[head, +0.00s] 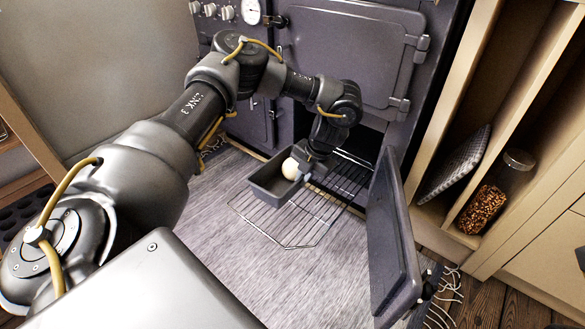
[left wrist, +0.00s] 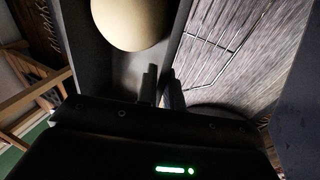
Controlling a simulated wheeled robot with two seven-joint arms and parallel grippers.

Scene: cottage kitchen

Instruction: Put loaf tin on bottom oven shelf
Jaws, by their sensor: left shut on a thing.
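The dark grey loaf tin (head: 268,187) is in front of the open lower oven, with a round cream-coloured lump (head: 290,168) inside. My left gripper (head: 307,171) is shut on the tin's right-hand wall. The left wrist view shows the fingers (left wrist: 161,86) pinching the wall of the tin (left wrist: 155,55), next to the pale lump (left wrist: 130,20). A wire oven shelf (head: 290,222) sticks out of the oven beneath and to the right of the tin. I cannot tell whether the tin touches it. My right gripper is not in view.
The lower oven door (head: 390,240) stands open to the right of the shelf. The upper oven door (head: 345,55) is shut. A cabinet at the right holds a jar (head: 495,190) and a grey patterned item (head: 455,165). A grey rug (head: 220,225) covers the floor.

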